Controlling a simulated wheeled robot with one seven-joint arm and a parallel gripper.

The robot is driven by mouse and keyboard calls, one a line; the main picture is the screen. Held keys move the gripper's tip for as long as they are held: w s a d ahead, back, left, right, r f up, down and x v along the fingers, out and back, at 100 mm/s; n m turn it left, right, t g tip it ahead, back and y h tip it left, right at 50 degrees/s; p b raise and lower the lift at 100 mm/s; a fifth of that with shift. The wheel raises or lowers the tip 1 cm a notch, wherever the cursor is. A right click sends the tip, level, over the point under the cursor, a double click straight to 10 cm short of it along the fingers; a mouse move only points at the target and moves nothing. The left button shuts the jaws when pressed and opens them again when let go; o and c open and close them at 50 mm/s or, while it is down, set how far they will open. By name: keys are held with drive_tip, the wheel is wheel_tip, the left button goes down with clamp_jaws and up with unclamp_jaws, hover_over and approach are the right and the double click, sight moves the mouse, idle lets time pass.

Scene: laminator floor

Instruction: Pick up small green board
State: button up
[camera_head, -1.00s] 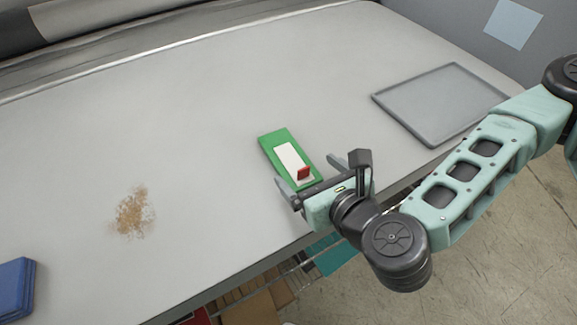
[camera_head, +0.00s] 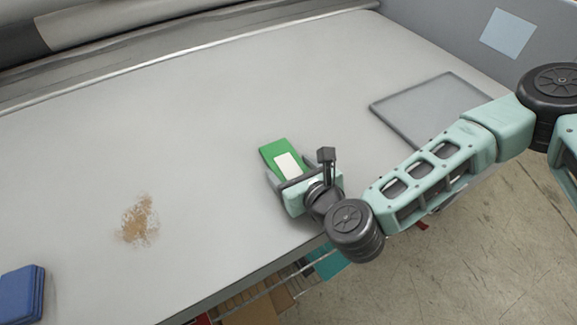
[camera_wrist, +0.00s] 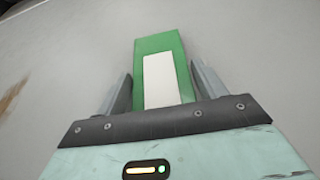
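The small green board (camera_head: 271,149) lies flat on the grey table, with a white panel (camera_head: 288,164) on its top. My gripper (camera_head: 289,168) is low over the board's near end, with one finger on each side of it. In the wrist view the board (camera_wrist: 158,42) runs between the two spread fingers (camera_wrist: 160,88), and its far end sticks out past the fingertips. A gap shows between each finger and the board. The board's near end, and the red piece seen there earlier, are hidden behind my gripper.
A grey tray (camera_head: 388,107) lies at the right of the grey table (camera_head: 200,130). A brown powdery patch (camera_head: 138,220) and a blue stack (camera_head: 20,294) are at the left. The table's front edge is close below my gripper. The table beyond the board is clear.

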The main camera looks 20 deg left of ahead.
drive_tip(key=c, duration=0.5)
wheel_tip(320, 180, up, 10)
drive_tip(key=shift+r+b, duration=0.1)
drive_tip(key=shift+b, duration=0.4)
